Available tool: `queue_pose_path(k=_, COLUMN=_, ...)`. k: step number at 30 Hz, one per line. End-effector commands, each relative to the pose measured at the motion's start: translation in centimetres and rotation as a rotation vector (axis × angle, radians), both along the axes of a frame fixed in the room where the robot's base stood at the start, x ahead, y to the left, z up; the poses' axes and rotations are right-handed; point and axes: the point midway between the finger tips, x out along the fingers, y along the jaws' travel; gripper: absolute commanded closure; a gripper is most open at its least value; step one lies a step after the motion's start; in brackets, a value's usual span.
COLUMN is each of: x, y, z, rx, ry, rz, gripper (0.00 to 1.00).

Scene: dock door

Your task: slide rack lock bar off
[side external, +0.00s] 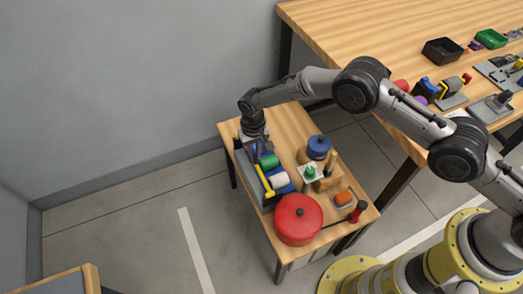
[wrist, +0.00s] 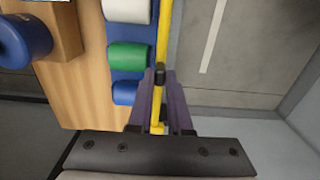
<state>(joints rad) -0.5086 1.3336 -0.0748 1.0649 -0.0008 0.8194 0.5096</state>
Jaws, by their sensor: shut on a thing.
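The yellow lock bar (side external: 264,177) lies along the long side of the rack (side external: 252,178), which holds colored rolls, on the small wooden table. In the wrist view the bar (wrist: 163,30) runs past a white roll (wrist: 126,10), a green roll (wrist: 128,57) and a small blue roll (wrist: 125,92). My gripper (wrist: 158,76) is shut on the bar near its end, with a finger on each side and a black piece between the tips. In the side view my gripper (side external: 261,145) points down at the far end of the rack, and its fingertips are hard to make out.
A red round lidded pot (side external: 298,220) stands at the table's near corner. A blue round item (side external: 318,147), a green-topped piece (side external: 310,172) and an orange item (side external: 344,198) stand right of the rack. The grey wall (side external: 150,70) is behind; floor left of the table is clear.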

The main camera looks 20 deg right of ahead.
Motion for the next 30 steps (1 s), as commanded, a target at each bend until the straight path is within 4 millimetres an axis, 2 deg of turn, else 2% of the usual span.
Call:
queue_pose_path(k=3, x=0.0, y=0.8, z=0.0, rx=0.002, ry=-0.002, rz=0.002, gripper=1.00)
queue_pose_path(k=11, x=0.0, y=1.1, z=0.0, rx=0.005, ry=-0.003, rz=0.001, gripper=1.00)
queue_pose_path(k=12, x=0.0, y=1.1, z=0.0, rx=0.006, ry=-0.003, rz=0.001, gripper=0.79)
queue_pose_path(k=17, x=0.0, y=1.1, z=0.0, rx=0.005, ry=-0.003, rz=0.001, gripper=0.53)
queue_pose_path(k=26, x=0.0, y=0.9, z=0.1, rx=0.002, ry=-0.002, rz=0.001, gripper=0.53)
queue_pose_path(k=30, x=0.1, y=0.9, z=1.2, rx=0.003, ry=-0.004, rz=0.001, gripper=0.53)
